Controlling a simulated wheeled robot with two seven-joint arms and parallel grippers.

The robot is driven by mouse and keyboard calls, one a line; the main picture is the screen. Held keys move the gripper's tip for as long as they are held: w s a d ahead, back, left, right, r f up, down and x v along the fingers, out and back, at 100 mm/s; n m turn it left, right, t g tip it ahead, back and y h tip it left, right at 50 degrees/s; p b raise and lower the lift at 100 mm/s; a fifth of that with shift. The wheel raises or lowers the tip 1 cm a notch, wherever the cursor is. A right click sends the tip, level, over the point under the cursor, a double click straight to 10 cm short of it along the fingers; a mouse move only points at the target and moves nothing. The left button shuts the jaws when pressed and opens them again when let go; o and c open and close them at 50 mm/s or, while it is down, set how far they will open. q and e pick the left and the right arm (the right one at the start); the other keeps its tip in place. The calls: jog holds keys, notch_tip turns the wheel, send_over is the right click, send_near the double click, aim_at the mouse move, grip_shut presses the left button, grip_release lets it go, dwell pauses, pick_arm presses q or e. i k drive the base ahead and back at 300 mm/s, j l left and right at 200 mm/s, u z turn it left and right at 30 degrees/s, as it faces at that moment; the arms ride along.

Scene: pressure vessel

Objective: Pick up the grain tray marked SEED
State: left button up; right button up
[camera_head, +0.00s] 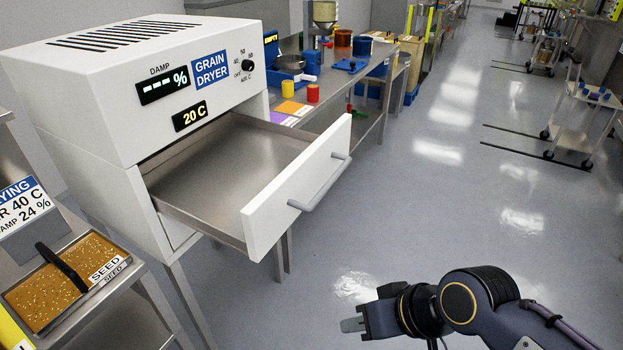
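The grain tray marked SEED (108,269) sits on a metal stand at the lower left. It is a shallow metal tray filled with golden grain, with a black handle (62,268) standing across its middle. My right gripper (352,325) is at the bottom centre, over the floor and well to the right of the tray. It is seen from the side, so its finger opening cannot be made out. Nothing shows held in it. My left gripper is not in view.
The white grain dryer (120,110) stands behind the tray, its empty drawer (290,195) pulled out between tray and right gripper. A drying sign (25,210) stands behind the tray.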

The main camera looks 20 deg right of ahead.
aim_at(49, 294)
jog(key=i+j+u, duration=0.1)
jog(key=j+u, duration=0.2)
jog(key=i+j+u, duration=0.25)
jog(key=j, duration=0.2)
jog(key=i+j+u, duration=0.1)
jog(key=j+u, duration=0.2)
jog(key=i+j+u, duration=0.25)
jog(key=j, duration=0.15)
